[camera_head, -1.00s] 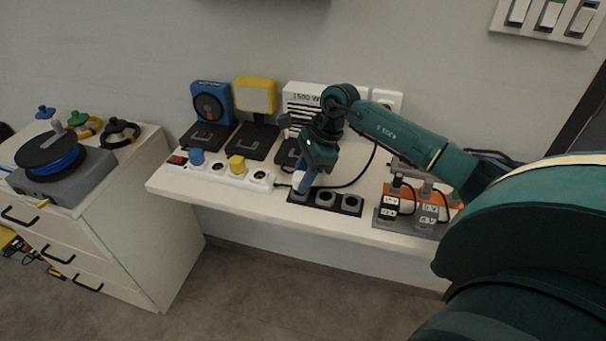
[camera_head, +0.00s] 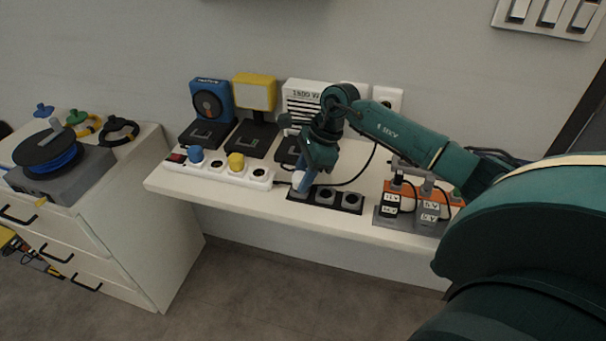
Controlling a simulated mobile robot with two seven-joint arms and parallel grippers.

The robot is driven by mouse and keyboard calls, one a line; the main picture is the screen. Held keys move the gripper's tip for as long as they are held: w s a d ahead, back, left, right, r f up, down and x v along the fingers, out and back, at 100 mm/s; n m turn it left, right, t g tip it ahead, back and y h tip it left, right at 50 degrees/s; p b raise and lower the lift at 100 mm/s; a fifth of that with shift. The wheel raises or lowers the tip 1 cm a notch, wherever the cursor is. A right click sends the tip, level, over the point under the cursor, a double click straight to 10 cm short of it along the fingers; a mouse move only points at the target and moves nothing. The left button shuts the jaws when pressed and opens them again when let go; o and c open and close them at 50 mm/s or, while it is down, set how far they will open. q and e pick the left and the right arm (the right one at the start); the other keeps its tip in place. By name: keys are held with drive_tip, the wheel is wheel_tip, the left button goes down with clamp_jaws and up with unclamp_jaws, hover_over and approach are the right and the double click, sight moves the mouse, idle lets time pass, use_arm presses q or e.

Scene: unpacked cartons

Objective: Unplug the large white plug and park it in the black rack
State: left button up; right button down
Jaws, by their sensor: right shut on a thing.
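The large white plug (camera_head: 298,177) is at the left socket of the black rack (camera_head: 325,197) on the white shelf. My right gripper (camera_head: 303,182) is shut on it from above; the fingers and wrist hide part of the plug. I cannot tell whether the plug is fully seated. The rack's middle and right sockets are empty. The white power strip (camera_head: 215,170) lies to the left, holding a blue plug (camera_head: 196,155) and a yellow plug (camera_head: 236,162); its right-end socket is empty. My left gripper is not in view.
A blue fan (camera_head: 211,100), a yellow lamp (camera_head: 254,95) and a white heater (camera_head: 301,100) stand behind the strip. A black cable (camera_head: 352,181) curves behind the rack. Grey blocks with adapters (camera_head: 411,207) stand at the right. A cabinet with a cable reel (camera_head: 50,158) is at the left.

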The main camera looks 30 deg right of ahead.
drive_tip(key=shift+f+b, duration=0.3)
drive_tip(key=shift+b, duration=0.1)
idle(0.4)
drive_tip(key=c, duration=0.9)
unclamp_jaws()
drive_tip(key=v, duration=1.3)
drive_tip(key=shift+d+r, duration=0.1)
drive_tip(key=shift+r, duration=0.05)
